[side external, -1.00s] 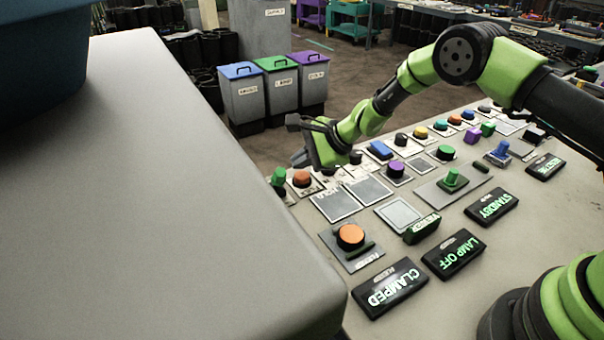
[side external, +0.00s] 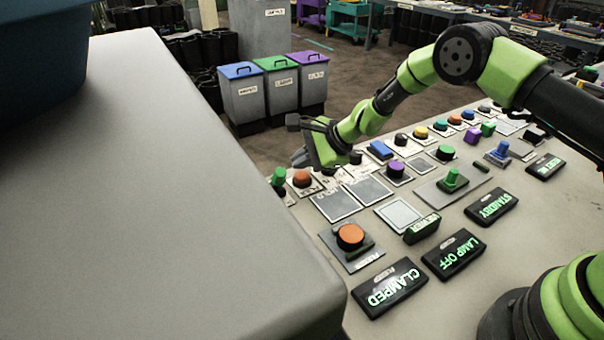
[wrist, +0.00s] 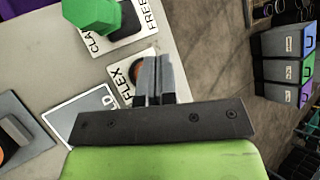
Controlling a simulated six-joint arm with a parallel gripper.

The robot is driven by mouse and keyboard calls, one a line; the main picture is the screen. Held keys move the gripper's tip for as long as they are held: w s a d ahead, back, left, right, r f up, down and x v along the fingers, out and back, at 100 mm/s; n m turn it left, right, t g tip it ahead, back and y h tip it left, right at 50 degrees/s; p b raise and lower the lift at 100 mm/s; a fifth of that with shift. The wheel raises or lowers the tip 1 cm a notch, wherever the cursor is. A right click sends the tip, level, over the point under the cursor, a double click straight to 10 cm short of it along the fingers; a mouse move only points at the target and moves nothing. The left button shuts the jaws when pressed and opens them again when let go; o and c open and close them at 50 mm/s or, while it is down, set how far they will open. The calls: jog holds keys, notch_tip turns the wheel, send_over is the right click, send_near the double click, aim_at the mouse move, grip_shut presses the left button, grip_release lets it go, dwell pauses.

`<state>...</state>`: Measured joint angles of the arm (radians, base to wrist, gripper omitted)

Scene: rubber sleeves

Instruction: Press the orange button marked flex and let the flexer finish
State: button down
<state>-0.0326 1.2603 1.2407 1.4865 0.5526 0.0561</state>
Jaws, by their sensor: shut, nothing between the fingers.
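The orange flex button (side external: 301,178) sits on a pale plate near the panel's far left edge. In the wrist view the plate reads FLEX (wrist: 120,76), and only a sliver of the button (wrist: 140,71) shows beside my fingers, which hide the rest. My gripper (side external: 298,158) is shut and empty, above and just behind the button in the side view. In the wrist view the closed fingertips (wrist: 153,62) overlap the plate's edge. I cannot tell a touch, and a gap seems to remain.
A green clamp handle (side external: 279,174) stands close to the flex button; it also shows in the wrist view (wrist: 95,15). A larger orange button (side external: 350,236) is nearer the camera. Several other controls line the panel.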

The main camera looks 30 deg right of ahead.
aim_at(303, 176)
jog(key=shift+f, duration=0.1)
jog(key=shift+f, duration=0.3)
jog(key=shift+f, duration=0.4)
dwell(0.7)
dwell(0.3)
jog(key=shift+r, duration=0.8)
jog(key=shift+r, duration=2.55)
